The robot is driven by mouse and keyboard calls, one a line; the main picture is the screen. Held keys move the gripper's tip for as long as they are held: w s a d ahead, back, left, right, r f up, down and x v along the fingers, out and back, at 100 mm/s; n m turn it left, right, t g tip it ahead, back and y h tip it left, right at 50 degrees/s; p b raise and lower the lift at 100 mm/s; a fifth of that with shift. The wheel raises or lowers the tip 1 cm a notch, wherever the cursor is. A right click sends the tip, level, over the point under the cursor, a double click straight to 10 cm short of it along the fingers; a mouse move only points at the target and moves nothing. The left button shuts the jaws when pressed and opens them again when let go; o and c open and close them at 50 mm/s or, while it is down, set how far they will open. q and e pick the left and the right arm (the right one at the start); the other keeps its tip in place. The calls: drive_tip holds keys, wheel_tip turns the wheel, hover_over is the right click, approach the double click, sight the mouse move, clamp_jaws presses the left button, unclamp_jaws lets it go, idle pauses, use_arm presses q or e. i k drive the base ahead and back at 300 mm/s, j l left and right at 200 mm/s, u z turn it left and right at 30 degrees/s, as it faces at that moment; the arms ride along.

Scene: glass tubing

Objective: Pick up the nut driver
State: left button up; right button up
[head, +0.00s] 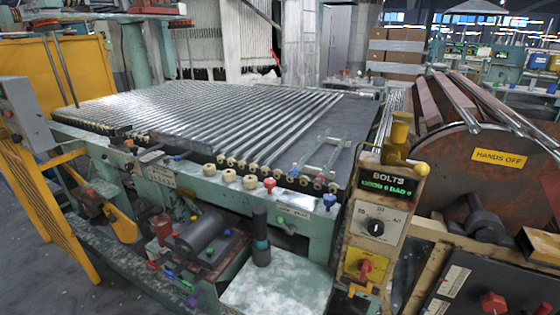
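I cannot pick out a nut driver for certain. An upright dark cylinder with a teal band (261,238) stands at the back edge of a pale worn metal plate (275,290), low in the middle of the head view. A yellow knobbed piece (398,132) sits on top of the control post marked BOLTS (389,186). Either is too small to identify surely. Neither of my grippers shows in the head view.
A green machine bed (325,222) carries many parallel glass-like tubes (220,115). A rusty drum (470,160) with a HANDS OFF label stands at the right. A yellow barrier (50,220) is at the left. A dark cylinder (200,230) lies left of the plate, whose front is clear.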

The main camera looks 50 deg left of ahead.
sight(260, 215)
drive_tip(key=u, duration=1.65)
